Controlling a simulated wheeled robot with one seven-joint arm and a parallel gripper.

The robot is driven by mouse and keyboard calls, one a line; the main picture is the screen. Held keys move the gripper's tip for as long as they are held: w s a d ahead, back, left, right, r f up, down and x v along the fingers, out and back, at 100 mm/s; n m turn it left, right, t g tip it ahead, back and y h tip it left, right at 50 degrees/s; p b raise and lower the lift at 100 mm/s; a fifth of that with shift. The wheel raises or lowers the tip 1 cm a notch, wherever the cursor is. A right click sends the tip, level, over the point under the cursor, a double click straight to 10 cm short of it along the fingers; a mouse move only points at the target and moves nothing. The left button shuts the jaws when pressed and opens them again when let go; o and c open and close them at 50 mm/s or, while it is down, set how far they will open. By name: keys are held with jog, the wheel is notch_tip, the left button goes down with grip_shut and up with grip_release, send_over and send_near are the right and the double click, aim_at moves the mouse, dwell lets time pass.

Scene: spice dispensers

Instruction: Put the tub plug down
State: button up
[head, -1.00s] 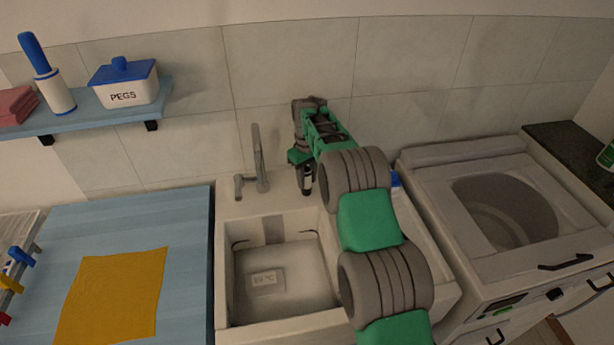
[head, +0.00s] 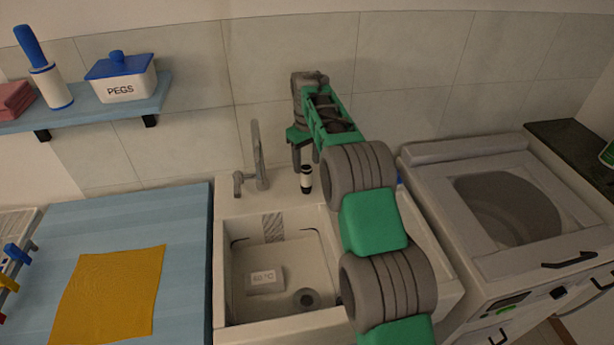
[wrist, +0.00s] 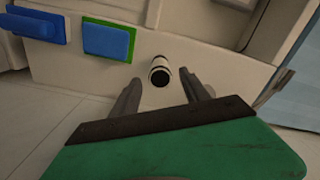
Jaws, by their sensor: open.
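The tub plug, a small black and white cylinder (head: 306,180), stands upright on the sink's back ledge, right of the tap. It also shows in the wrist view (wrist: 160,71). My gripper (head: 306,157) is open just above it. In the wrist view, the fingers (wrist: 161,78) are apart on either side of the plug, with clear gaps. The sink (head: 240,207) has a dark round drain (head: 306,299) on its floor, with nothing in it. My arm hides the sink's right part.
The grey tap (head: 258,160) rises left of my gripper, and the tiled wall is close behind. A washing machine (head: 480,175) is at right, and a blue worktop (head: 185,225) with a yellow cloth at left.

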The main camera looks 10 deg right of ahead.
notch_tip(320, 180, up, 6)
jog(key=shift+r, duration=0.1)
jog(key=s+r+m+t, duration=0.2)
jog(key=s+r, duration=0.8)
jog(key=s, duration=0.3)
jog(key=s+f+m+t, duration=0.1)
jog(key=s+f, duration=0.2)
jog(key=s, duration=0.7)
jog(key=s+f+m+t, duration=0.1)
jog(key=s+f, duration=0.3)
jog(key=s, duration=0.7)
jog(key=shift+s+f+m, duration=0.2)
jog(key=shift+f+m, duration=0.1)
jog(key=shift+m, duration=0.4)
